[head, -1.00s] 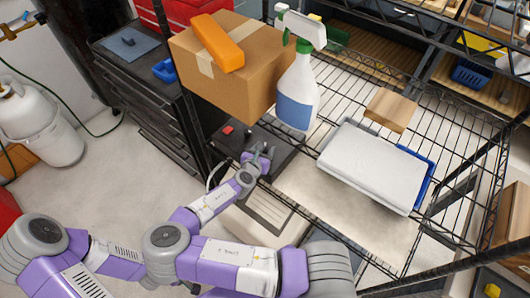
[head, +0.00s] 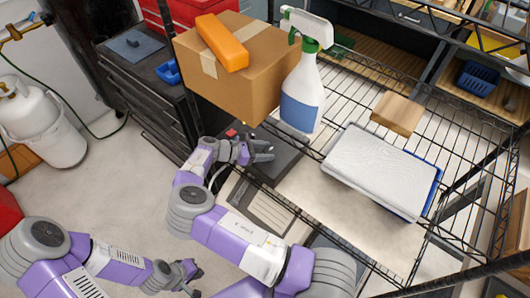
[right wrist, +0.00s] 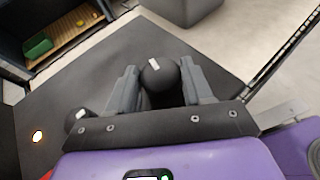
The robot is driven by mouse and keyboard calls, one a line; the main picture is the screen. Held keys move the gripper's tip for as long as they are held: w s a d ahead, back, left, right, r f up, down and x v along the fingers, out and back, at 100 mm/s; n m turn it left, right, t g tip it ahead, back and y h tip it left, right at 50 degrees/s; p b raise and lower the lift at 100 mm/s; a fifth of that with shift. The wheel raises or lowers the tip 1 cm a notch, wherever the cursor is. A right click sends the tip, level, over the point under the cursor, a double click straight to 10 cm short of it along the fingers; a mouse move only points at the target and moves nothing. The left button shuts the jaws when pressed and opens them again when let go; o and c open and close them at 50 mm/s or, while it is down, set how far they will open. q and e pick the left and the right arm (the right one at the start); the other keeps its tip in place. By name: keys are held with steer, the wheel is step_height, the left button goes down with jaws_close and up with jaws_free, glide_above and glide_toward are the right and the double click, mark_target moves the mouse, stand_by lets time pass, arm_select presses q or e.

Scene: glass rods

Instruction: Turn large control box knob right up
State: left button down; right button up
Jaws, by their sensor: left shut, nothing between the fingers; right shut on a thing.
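The control box (head: 285,165) is a dark flat box on the wire shelf, below the cardboard box. In the right wrist view its dark top (right wrist: 100,75) carries a large round black knob (right wrist: 157,85) with a white mark on its upper part, tilted slightly left of straight up. My right gripper (head: 266,151) is shut on this knob, with one finger on each side. In the head view the gripper hides the knob. A second, smaller black knob (right wrist: 76,117) shows at lower left, partly covered by my gripper. My left gripper (head: 193,270) is shut and empty, low over the floor.
A cardboard box (head: 243,72) with an orange block (head: 221,42) stands behind the control box. A spray bottle (head: 302,95) stands close to the right gripper. A white tray (head: 375,168) and a wooden block (head: 397,112) lie further right.

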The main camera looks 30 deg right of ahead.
mark_target(265, 150)
steer(key=shift+w+d+f+m+g+y+b, duration=0.15)
steer(key=shift+m+g+y+b, duration=0.4)
steer(key=shift+m+g, duration=0.45)
steer(key=shift+w+a+m+g+y+b, duration=0.1)
steer(key=shift+m+g+y+b, duration=0.25)
steer(key=shift+m+g+b, duration=0.45)
steer(key=shift+g, duration=0.3)
steer(key=o, duration=1)
steer(key=shift+d, duration=0.1)
steer(key=v, duration=0.5)
steer(key=shift+p, duration=0.3)
steer(key=shift+v, duration=1.3)
